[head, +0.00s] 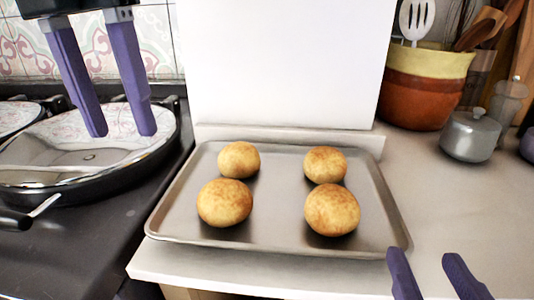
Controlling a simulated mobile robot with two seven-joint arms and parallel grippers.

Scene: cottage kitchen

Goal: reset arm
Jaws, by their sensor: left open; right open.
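My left gripper (121,134) is at the upper left, its two purple fingers pointing down, apart and empty. In the picture it overlaps a dark pan on the stove. My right gripper (420,262) shows at the lower right as two purple fingers, apart and empty. One of its fingertips overlaps the near right corner of the baking tray; I cannot tell whether they touch. The rest of the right gripper is out of the frame.
A metal baking tray (270,238) holds several round buns (332,209) on the pale counter (430,200). The pan (60,195) sits on the dark stove at left. A utensil pot (425,90) and a lidded grey pot (470,137) stand at the back right.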

